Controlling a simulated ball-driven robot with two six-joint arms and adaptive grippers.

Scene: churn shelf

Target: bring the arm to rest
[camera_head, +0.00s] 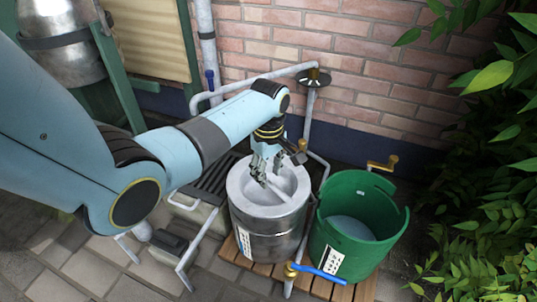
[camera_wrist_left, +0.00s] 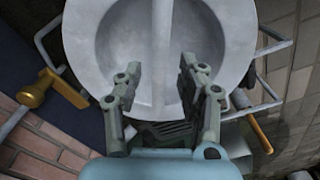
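My left arm reaches in from the left in the head view. Its gripper (camera_head: 272,169) is over the steel churn (camera_head: 268,237), near the far side of its round, dished top. In the left wrist view my left gripper (camera_wrist_left: 160,72) is open, its two fingers apart. A pale bar (camera_wrist_left: 161,40) crosses the dished top and shows between the fingers, with a gap on either side. The fingers do not look shut on anything. How high they are above the bar is hard to tell. My right gripper is in neither view.
A green bucket (camera_head: 318,240) with pale contents stands right of the churn on a wooden slatted stand (camera_head: 320,285). A blue-handled tap (camera_head: 318,272) is in front. Grey pipes and a brick wall (camera_head: 350,75) are behind; leafy plants (camera_head: 495,190) fill the right.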

